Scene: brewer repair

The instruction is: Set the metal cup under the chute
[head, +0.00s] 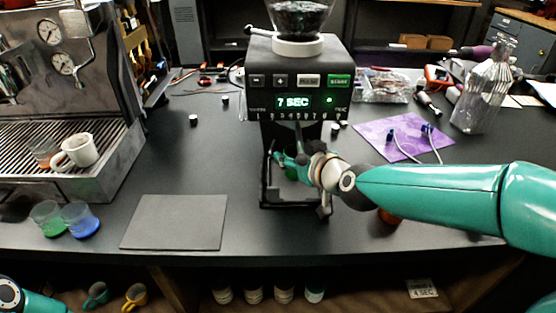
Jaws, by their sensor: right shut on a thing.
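The grinder (298,78) stands at the middle of the bench, with its display reading 7 SEC. Its chute is under the black body and is hard to make out behind my gripper. My right gripper (288,160) reaches in from the right, inside the open bay under the grinder body. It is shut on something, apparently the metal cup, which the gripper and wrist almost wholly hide. I cannot tell whether the cup touches the bay's base (290,207). Only a piece of my left arm shows at the bottom left; its gripper is out of view.
An espresso machine (60,80) with a white cup (80,150) stands at left. Green (48,218) and blue (80,219) glasses stand before it. A grey mat (175,222) lies in front. A purple sheet (385,133) and clear bottle (484,95) are at right.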

